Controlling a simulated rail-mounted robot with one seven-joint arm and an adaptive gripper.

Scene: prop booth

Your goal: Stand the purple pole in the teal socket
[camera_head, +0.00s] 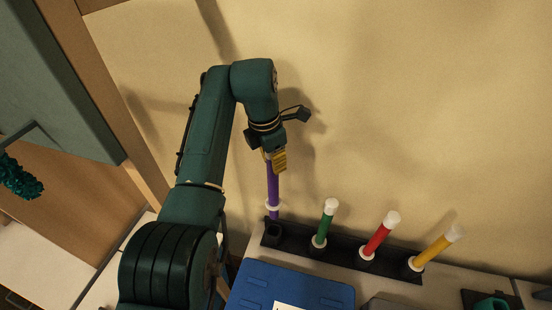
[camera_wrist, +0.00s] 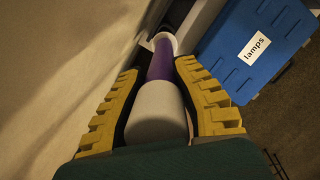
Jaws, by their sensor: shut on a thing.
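The purple pole (camera_head: 273,185) hangs roughly upright from my gripper (camera_head: 274,157), with a white collar near its lower end. That end is just above the empty leftmost hole of a black rack and looks clear of it. In the wrist view, my gripper's yellow fingers (camera_wrist: 165,108) are shut around the pole's white top, and the purple shaft (camera_wrist: 161,62) runs away from me. The teal socket (camera_head: 492,304) is at the lower right edge of the head view, partly cut off, on a dark base. It is far right of the pole.
The black rack (camera_head: 338,264) holds a green pole (camera_head: 325,224), a red pole (camera_head: 377,238) and a yellow pole (camera_head: 435,249), all white-topped. A blue case (camera_head: 290,287) labelled "lamps" lies in front of it. The wall is close behind.

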